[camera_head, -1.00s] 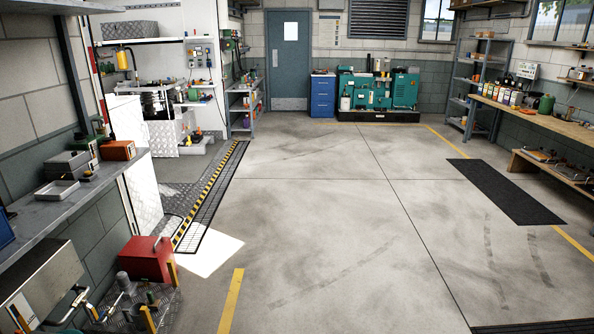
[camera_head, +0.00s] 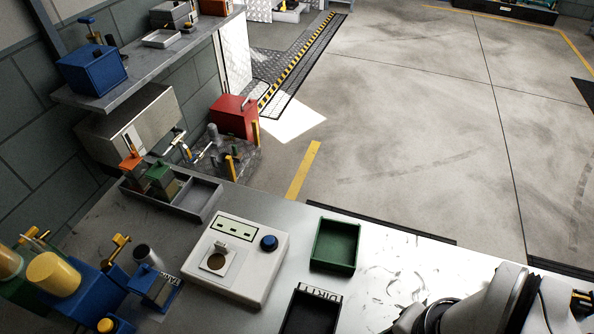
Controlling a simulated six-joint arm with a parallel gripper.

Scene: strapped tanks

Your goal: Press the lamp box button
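A white box (camera_head: 264,284) with a round blue button (camera_head: 269,243) stands on the metal bench, near the middle of the view. Its top also has a pale green panel with dark marks (camera_head: 233,227) and a square plate with a round dark opening (camera_head: 215,262). I take it for the lamp box; no lit lamp is clear on it. Part of my arm shows at the lower right, to the right of the box and apart from it. My gripper's fingertips cannot be made out.
A green tray (camera_head: 335,244) and a black labelled tray (camera_head: 310,312) lie right of the box. A grey divided tray (camera_head: 197,199) holds small orange and green items behind it. Blue and yellow fittings (camera_head: 75,290) crowd the left. Bare bench lies beyond the green tray.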

